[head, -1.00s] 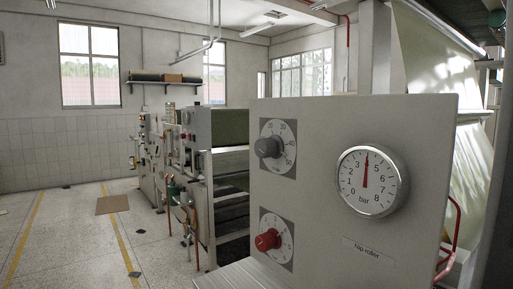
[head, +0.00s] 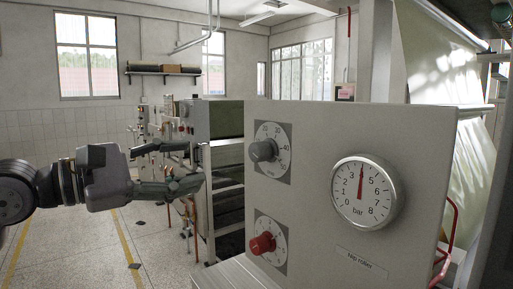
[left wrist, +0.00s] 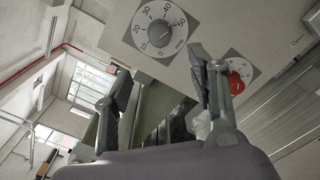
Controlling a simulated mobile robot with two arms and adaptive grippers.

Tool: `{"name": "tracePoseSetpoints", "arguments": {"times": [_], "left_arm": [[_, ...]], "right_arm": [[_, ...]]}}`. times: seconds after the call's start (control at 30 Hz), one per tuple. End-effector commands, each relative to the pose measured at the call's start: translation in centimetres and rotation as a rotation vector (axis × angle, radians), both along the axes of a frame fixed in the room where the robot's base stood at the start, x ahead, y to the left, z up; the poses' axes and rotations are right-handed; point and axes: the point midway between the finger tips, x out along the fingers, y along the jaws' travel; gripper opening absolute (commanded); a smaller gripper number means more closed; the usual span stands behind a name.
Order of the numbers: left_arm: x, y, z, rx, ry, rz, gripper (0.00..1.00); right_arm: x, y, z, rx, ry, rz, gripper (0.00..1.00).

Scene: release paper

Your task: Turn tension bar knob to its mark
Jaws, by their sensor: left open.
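A pale control panel (head: 315,140) faces me at the right. It carries a grey knob (head: 263,150) on a numbered dial at the upper left and a red knob (head: 262,243) on a similar dial below. I cannot tell which is the tension bar knob. My left gripper (head: 197,163) is open and empty, left of the panel and apart from both knobs, its fingers pointing right. In the left wrist view, the grey knob (left wrist: 159,32) lies beyond the gap between my fingertips (left wrist: 161,66), and the red knob (left wrist: 236,83) shows beside the right finger. My right gripper is not in view.
A round bar gauge (head: 366,192), its needle near 4, juts from the panel's right side. A red tube handle (head: 447,235) is at the panel's right edge. Other machinery (head: 222,125) stands behind.

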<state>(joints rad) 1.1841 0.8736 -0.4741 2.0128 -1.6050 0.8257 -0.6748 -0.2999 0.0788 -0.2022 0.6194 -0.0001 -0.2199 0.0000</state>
Motion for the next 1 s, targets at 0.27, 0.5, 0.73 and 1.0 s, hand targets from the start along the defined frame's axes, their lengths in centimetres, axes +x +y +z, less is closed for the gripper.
{"name": "tracePoseSetpoints", "arguments": {"times": [0.27,0.5,0.73,1.0], "left_arm": [[3.5,-5.0,0.7,-0.006,0.006,-0.007,0.53],[6.5,-9.1,0.7,-0.007,0.006,-0.005,0.53],[8.5,-11.8,0.4,-0.007,0.004,-0.005,0.53],[9.0,-12.5,0.1,-0.005,0.002,-0.003,0.53]], "right_arm": [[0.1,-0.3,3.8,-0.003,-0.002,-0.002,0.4],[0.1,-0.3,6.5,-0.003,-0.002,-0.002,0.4],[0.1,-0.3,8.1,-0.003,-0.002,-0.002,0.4],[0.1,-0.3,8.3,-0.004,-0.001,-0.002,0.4]]}}
